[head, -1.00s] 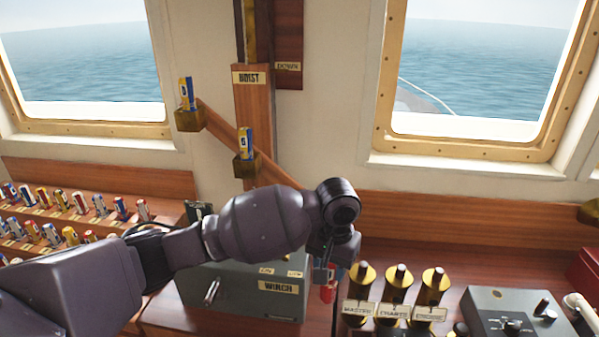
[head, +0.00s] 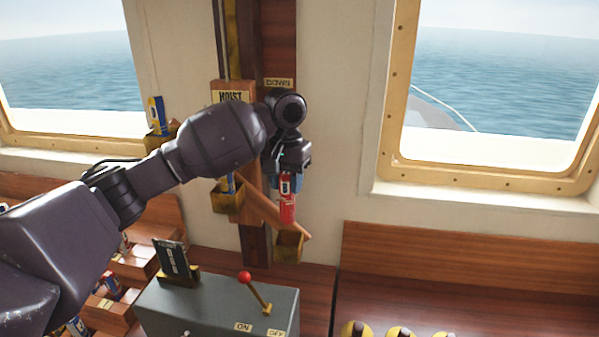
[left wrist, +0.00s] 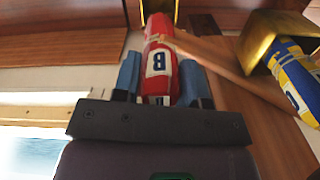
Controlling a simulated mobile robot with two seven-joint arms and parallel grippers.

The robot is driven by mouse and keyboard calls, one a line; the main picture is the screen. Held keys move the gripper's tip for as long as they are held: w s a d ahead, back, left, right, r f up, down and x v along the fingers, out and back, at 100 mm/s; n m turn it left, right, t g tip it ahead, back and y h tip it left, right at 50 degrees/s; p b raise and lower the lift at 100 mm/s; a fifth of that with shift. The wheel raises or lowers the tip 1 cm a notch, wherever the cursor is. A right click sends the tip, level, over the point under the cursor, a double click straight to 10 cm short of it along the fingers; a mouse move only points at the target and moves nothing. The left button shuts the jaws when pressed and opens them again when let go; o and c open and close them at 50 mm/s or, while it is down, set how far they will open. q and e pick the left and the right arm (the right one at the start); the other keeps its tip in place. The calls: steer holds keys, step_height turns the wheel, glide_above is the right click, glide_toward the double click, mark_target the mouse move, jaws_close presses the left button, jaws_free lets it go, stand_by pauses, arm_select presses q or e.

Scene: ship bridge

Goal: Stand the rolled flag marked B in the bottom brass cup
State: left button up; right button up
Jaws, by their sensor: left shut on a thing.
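The rolled flag marked B is red with a white patch (head: 288,207); it also shows in the left wrist view (left wrist: 160,60). My left gripper (head: 287,182) is shut on its upper part and holds it roughly upright. The bottom brass cup (head: 289,247) is at the low right end of the slanted wooden rail. The flag's lower end is right above or at the cup's mouth; I cannot tell whether it is inside. In the left wrist view, part of this cup (left wrist: 158,7) shows beyond the flag's end. My right gripper is not in view.
A middle brass cup (head: 227,202) holds a blue and yellow flag, close left of my gripper. An upper-left flag (head: 157,115) stands in another cup. Below are a grey winch box (head: 215,310) with a red-knobbed lever (head: 256,292) and a dark card (head: 174,262).

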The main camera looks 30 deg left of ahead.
mark_target(288, 218)
arm_select(q)
steer(key=shift+w+f, duration=0.2)
steer(key=shift+f, duration=0.15)
steer(key=shift+w+f, duration=0.15)
steer(key=shift+f, duration=0.2)
steer(key=shift+s+f, duration=0.2)
steer(key=shift+s, duration=0.05)
steer(key=shift+f, duration=4.25)
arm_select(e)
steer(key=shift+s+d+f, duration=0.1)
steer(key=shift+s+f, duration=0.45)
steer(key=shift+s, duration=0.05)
